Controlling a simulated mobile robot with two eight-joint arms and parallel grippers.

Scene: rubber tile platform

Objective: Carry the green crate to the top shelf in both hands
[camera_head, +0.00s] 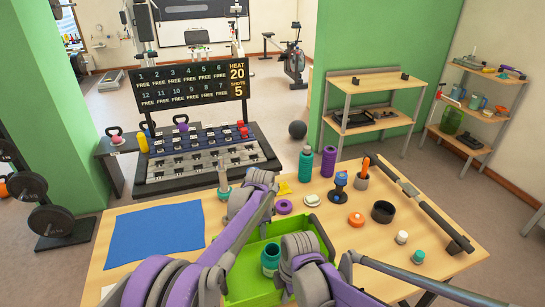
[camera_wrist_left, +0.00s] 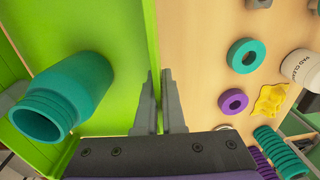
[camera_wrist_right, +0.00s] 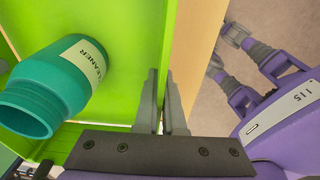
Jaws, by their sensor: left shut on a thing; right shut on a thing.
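The green crate (camera_head: 240,284) is at the front of the table, with a teal jar (camera_head: 270,258) inside it. In the left wrist view, my left gripper (camera_wrist_left: 161,85) is shut on one wall of the crate (camera_wrist_left: 120,35). In the right wrist view, my right gripper (camera_wrist_right: 161,85) is shut on a wall of the crate (camera_wrist_right: 135,35). The jar lies toward the crate's inner side in both wrist views. In the head view my arms hide parts of the crate and both fingertips. A metal-framed shelf unit (camera_head: 380,84) stands beyond the table; its top board looks mostly bare.
Another shelf unit (camera_head: 485,113) at the right holds several items. Floor shows between table and shelves.

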